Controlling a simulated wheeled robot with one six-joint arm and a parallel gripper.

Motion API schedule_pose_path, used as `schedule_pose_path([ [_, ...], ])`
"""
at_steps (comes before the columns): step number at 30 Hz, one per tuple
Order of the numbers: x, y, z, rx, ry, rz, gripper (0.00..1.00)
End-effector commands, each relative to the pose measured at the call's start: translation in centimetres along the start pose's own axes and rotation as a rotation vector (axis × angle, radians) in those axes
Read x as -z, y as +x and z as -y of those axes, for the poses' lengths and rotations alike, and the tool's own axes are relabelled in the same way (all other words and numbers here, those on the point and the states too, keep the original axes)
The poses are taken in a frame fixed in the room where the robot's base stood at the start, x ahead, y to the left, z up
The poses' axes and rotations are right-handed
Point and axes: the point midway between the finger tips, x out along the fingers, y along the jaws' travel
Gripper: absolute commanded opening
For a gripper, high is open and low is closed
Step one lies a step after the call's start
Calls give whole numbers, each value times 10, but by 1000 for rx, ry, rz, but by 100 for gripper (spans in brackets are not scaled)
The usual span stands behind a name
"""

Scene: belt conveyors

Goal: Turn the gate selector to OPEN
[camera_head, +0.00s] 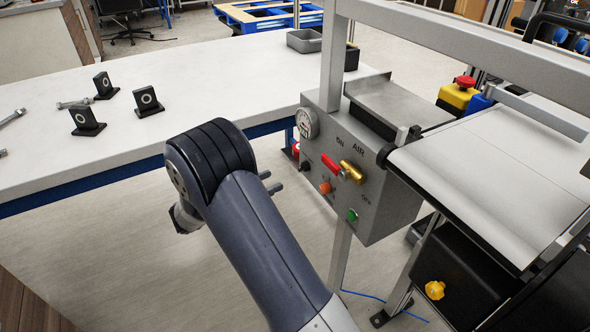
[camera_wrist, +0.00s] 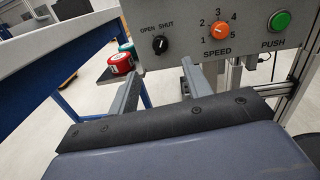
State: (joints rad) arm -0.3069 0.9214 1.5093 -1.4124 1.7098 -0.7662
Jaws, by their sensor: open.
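The gate selector (camera_wrist: 160,44) is a small round black knob on the grey panel, with OPEN printed at its upper left and SHUT at its upper right. Its white mark is small, and I cannot tell for sure which word it points at. In the head view the selector (camera_head: 305,167) sits at the lower left of the control box. My gripper (camera_wrist: 163,68) is open and empty, its two fingers apart, below the selector in the wrist view and not touching it. In the head view my gripper (camera_head: 271,182) shows partly behind my arm, left of the box.
The control box (camera_head: 375,205) also carries a gauge (camera_head: 307,123), a red lever (camera_head: 331,165), an orange speed dial (camera_wrist: 219,29) and a green push button (camera_wrist: 280,20). A red round object (camera_wrist: 120,63) lies left of the fingers. A white table (camera_head: 230,85) stands behind; a conveyor (camera_head: 490,175) is at right.

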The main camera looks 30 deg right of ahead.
Motion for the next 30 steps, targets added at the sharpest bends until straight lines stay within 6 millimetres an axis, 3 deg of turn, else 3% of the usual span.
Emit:
schedule_pose_path([
  [6, 2, 45, 1, 5, 1, -2, 47],
  [12, 2, 76, 1, 5, 2, -3, 47],
  [18, 1, 88, 1, 2, 1, -3, 47],
  [26, 1, 89, 1, 1, 1, -3, 47],
  [30, 1, 89, 1, 1, 1, -3, 36],
])
